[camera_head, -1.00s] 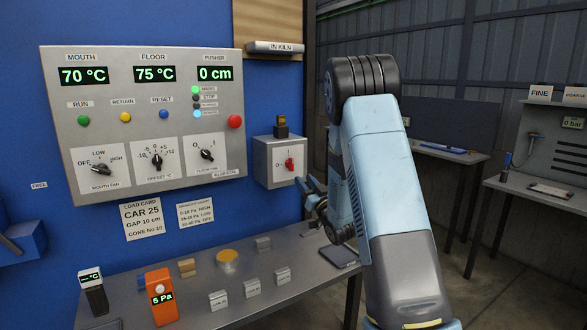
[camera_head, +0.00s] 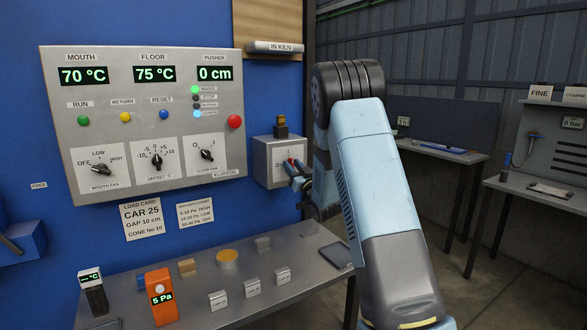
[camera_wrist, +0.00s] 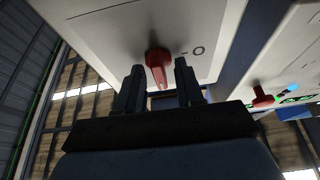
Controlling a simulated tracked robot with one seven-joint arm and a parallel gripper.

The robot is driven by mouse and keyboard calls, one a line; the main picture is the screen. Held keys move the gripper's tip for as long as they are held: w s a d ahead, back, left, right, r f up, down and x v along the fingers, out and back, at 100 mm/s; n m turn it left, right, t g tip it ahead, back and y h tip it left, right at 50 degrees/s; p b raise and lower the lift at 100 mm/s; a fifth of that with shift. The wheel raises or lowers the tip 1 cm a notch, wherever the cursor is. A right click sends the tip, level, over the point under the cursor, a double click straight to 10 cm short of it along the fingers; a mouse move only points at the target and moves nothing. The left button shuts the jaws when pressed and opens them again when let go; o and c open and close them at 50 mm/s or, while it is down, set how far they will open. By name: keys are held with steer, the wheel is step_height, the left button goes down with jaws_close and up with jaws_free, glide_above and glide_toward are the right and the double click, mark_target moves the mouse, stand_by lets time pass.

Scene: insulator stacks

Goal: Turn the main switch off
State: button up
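The main switch is a red rotary handle (camera_wrist: 157,62) on a small grey box (camera_head: 263,165) on the right of the blue wall. In the wrist view the handle lies between the two dark fingers of my gripper (camera_wrist: 159,88), with a gap visible on each side. The gripper is open. In the head view my gripper (camera_head: 297,176) is at the front of the box and partly covers the handle. An "O" mark shows beside the handle on the plate in the wrist view.
The control panel (camera_head: 222,95) with knobs, buttons and a red button (camera_head: 234,121) is left of the box. A bench (camera_head: 180,318) below holds an orange meter (camera_head: 162,298), small blocks and a dark tablet (camera_head: 337,255). Other benches stand at the right.

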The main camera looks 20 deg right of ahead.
steer(key=c, duration=0.6)
steer(key=shift+n, duration=0.3)
steer(key=n+y, duration=0.1)
steer(key=n, duration=0.1)
steer(key=n+g+y, duration=0.1)
steer(key=n, duration=0.2)
steer(key=shift+d+y, duration=0.15)
steer(key=shift+y, duration=0.25)
steer(key=n+g+y, duration=0.1)
steer(key=n, duration=0.1)
steer(key=n+g, duration=0.1)
steer(key=n, duration=0.2)
steer(key=n+y, duration=0.1)
steer(key=n, duration=0.1)
steer(key=shift+n+g+y, duration=0.3)
steer(key=shift+g, duration=0.1)
steer(key=shift+f+n+g, duration=0.1)
steer(key=shift+n+g, duration=0.8)
steer(key=shift+n, duration=1.35)
steer(key=shift+f+n+g, duration=0.1)
steer(key=shift+n+g, duration=0.8)
steer(key=shift+n, duration=1.35)
steer(key=shift+s, duration=0.1)
